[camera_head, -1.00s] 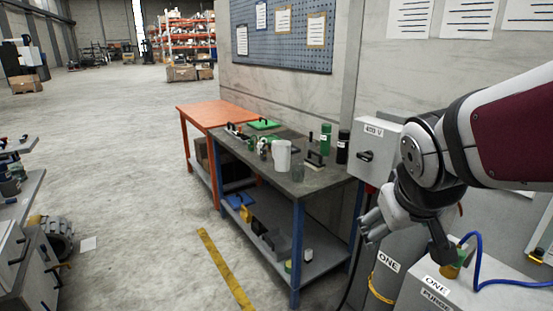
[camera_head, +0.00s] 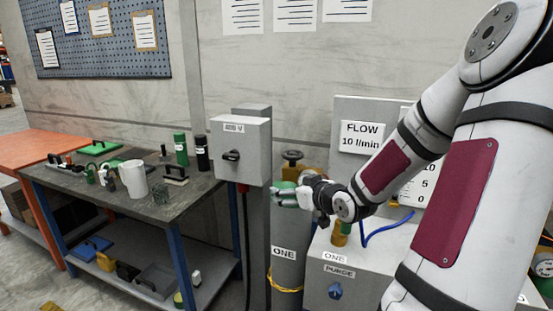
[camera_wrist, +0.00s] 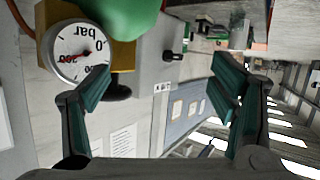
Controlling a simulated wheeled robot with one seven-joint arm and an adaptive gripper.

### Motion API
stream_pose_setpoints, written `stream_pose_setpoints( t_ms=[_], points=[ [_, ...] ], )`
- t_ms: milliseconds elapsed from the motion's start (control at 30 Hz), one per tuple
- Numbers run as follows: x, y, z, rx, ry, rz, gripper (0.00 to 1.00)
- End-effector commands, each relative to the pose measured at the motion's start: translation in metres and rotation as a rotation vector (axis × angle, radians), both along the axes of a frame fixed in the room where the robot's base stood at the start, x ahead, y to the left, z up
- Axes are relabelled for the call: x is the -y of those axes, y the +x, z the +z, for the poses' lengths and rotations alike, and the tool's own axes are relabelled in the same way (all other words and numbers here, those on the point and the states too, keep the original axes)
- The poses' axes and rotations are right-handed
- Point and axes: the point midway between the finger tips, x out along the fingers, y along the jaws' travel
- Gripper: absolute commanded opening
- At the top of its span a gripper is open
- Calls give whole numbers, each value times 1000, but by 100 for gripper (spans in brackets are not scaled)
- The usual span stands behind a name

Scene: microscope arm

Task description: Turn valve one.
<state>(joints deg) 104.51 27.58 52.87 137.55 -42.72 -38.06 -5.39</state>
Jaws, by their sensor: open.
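A grey cylinder labelled ONE (camera_head: 284,256) stands right of the workbench in the head view. Its valve has a dark round handwheel (camera_head: 292,155) on top, just above my gripper in the picture. In the wrist view the black handwheel (camera_wrist: 118,88) shows edge-on beside a brass body, near the left finger, with the cylinder's green top (camera_wrist: 125,14) at the upper edge. My gripper (camera_head: 277,196) is in front of the cylinder's upper part. It is open and empty; its two fingers (camera_wrist: 158,92) are wide apart in the wrist view. It hides part of the cylinder's shoulder.
A grey 400 V box (camera_head: 240,150) with a black switch stands close left of the cylinder. A round bar gauge (camera_wrist: 77,52) is near the left finger. A ONE PURGE box (camera_head: 365,262) with a blue knob and hose is at right. The cluttered workbench (camera_head: 75,185) is left.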

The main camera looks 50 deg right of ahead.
Motion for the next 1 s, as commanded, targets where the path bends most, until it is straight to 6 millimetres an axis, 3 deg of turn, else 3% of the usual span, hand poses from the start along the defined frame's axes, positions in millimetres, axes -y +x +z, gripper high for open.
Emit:
stream_pose_setpoints(
  t_ms=[33,200,467,667,1000],
  points=[
    [14,-7,5,70,6,-22,78],
    [41,-26,31,247,-9,-61,78],
    [56,-37,49,351,-27,-84,78],
    [66,-11,49,352,-27,-83,78],
    [89,51,49,351,-28,-83,78]
  ],
)
